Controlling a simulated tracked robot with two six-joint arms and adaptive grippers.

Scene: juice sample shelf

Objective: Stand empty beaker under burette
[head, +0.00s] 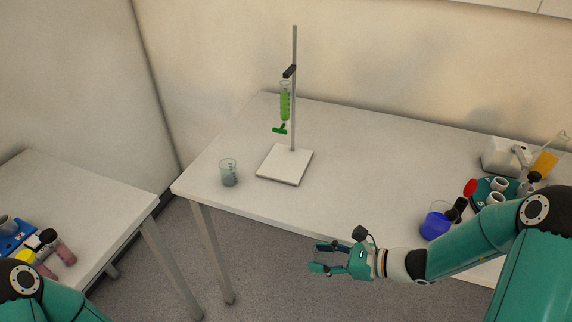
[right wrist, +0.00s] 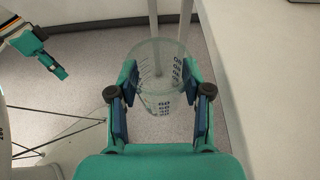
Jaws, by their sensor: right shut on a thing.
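My right gripper (head: 318,257) is over the floor in front of the table's front edge. In the right wrist view its fingers (right wrist: 160,105) are shut on a clear, graduated beaker (right wrist: 160,78), which looks empty. The held glass hardly shows in the head view. The burette (head: 285,105) holds green liquid and has a green tap. It is clamped on a rod above a white stand base (head: 284,165), whose top is bare. Part of my left gripper (right wrist: 50,58) shows at the upper left of the right wrist view; its opening is unclear.
Another beaker (head: 229,178), greyish, stands on the table left of the base. At the table's right are a blue-filled vessel (head: 436,226), a teal rack (head: 482,190) and a white device (head: 502,157). The table between base and vessel is clear. A side table (head: 95,205) stands left.

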